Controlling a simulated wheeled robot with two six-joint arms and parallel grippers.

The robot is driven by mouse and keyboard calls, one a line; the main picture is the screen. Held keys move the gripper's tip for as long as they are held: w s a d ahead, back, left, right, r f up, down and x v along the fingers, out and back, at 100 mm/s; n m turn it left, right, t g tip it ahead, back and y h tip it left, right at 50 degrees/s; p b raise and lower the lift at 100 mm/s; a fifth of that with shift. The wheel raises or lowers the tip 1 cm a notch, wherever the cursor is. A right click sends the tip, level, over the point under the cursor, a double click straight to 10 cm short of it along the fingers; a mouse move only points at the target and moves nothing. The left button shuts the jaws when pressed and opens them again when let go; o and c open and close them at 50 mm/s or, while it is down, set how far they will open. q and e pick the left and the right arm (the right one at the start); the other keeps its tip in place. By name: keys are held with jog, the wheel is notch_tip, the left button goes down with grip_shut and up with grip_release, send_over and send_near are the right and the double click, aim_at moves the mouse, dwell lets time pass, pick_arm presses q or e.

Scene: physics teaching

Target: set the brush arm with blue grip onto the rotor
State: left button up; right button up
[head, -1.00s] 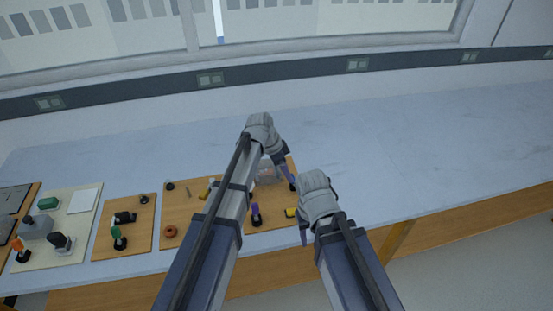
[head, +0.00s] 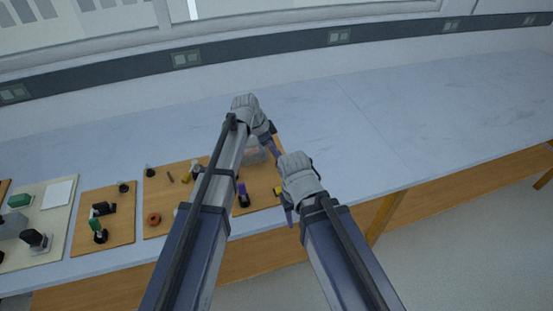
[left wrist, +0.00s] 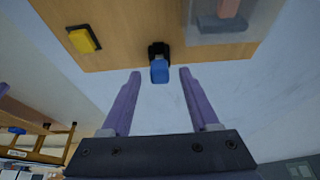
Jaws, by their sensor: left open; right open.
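The brush arm's blue grip (left wrist: 159,72) stands on a dark holder near the edge of the wooden board in the left wrist view. My left gripper (left wrist: 160,84) is open, with its two purple fingers on either side of the blue grip in that picture; I cannot tell whether they touch it. My right gripper (head: 289,214) is open and empty near the table's front edge. I cannot make out the rotor for certain.
A clear container (head: 256,155) with a reddish thing inside stands on the board (head: 262,187). The table (head: 400,125) is clear on the right.

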pick_arm(q)
jog(key=shift+b+x, duration=0.45)
jog(key=shift+x, duration=0.5)
grip_shut()
